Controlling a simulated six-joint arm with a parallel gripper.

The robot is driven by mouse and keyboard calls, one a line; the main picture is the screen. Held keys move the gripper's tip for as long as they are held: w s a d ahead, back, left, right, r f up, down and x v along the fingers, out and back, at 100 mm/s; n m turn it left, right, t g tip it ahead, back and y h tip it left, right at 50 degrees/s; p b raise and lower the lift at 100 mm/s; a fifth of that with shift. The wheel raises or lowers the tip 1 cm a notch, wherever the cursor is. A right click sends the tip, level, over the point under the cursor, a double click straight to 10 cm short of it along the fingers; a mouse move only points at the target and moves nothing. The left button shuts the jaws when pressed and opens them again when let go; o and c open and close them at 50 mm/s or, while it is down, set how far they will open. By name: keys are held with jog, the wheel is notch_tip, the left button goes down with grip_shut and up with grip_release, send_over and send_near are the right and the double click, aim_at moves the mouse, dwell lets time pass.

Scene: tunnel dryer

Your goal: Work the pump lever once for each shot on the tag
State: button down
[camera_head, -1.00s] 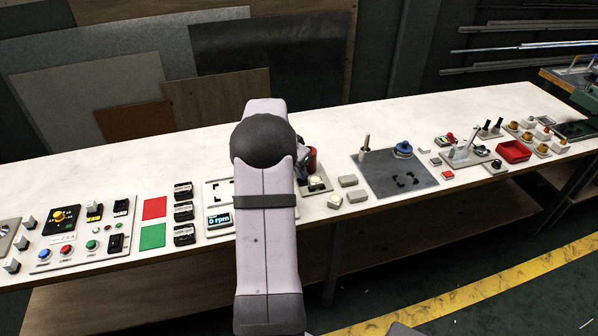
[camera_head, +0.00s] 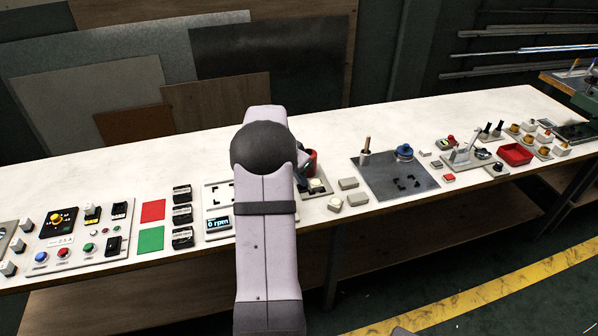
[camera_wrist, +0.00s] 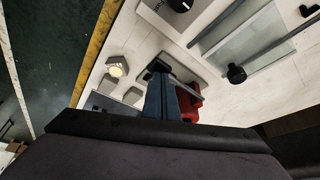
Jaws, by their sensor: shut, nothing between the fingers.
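A red cylinder-like body (camera_head: 311,161), which looks like part of the pump, stands behind my arm in the head view. It also shows as a red shape (camera_wrist: 191,104) in the wrist view. A grey bar (camera_wrist: 205,88) runs close by it; I cannot tell surely whether this is the pump lever. My gripper (camera_wrist: 166,84) has its blue-grey fingers together, with nothing held, beside the red body. In the wrist view the fingers overlap part of it, and contact cannot be judged. In the head view my arm hides most of this spot. I cannot make out the tag.
Small grey blocks (camera_head: 348,183) lie just right of the red body. A dark plate (camera_head: 425,181) with a post and a blue knob lies farther right. A plate with a "0 rpm" display (camera_head: 218,223) is left of my arm. The bench's back strip is clear.

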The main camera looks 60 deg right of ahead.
notch_tip(320, 180, up, 7)
jog(key=p, duration=0.4)
jog(key=shift+f, duration=0.15)
dwell(1.0)
jog(key=w+a+n+t+y, duration=0.1)
jog(key=w+a+n, duration=0.2)
jog(key=a, duration=0.6)
jog(key=w+a+n, duration=0.4)
jog(key=a, duration=0.5)
jog(key=w+a+n+t+y, duration=0.1)
jog(key=w+a+n, duration=0.2)
jog(key=a, duration=0.6)
jog(key=s+a+f+n+y, duration=0.1)
jog(key=s+a+n, duration=0.4)
jog(key=a, duration=0.7)
jog(key=s+a+n+y, duration=0.1)
jog(key=s+a+n, duration=0.5)
jog(key=a, duration=0.5)
jog(key=shift+s+a+f+g+p, duration=0.3)
jog(key=shift+a+f+g+p, duration=0.05)
jog(key=shift+g+p, duration=0.1)
